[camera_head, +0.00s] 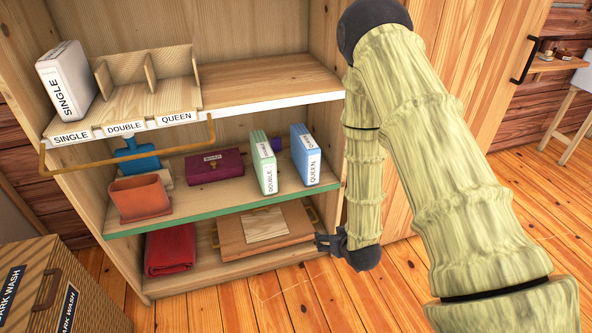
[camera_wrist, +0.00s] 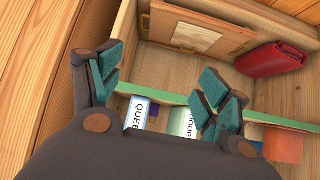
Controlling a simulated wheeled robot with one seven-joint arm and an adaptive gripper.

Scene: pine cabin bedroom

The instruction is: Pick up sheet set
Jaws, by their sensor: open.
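A white sheet set labelled SINGLE (camera_head: 68,82) stands upright on the top shelf, left of its dividers. A green sheet set labelled DOUBLE (camera_head: 264,162) and a blue one labelled QUEEN (camera_head: 306,156) stand upright on the green-edged middle shelf. My gripper (camera_head: 325,243) is low at the cabinet's right front, below and right of the blue set. In the wrist view my gripper (camera_wrist: 160,74) has its fingers spread with nothing between them. The blue set (camera_wrist: 137,114) and green set (camera_wrist: 183,123) show there, partly hidden by my gripper.
The top shelf has a wooden divider rack (camera_head: 148,95) and a front bar (camera_head: 130,158). The middle shelf holds a terracotta pot (camera_head: 140,197), a blue item (camera_head: 137,158) and a maroon box (camera_head: 215,167). Below are a red folded cloth (camera_head: 170,250) and a wooden case (camera_head: 235,235).

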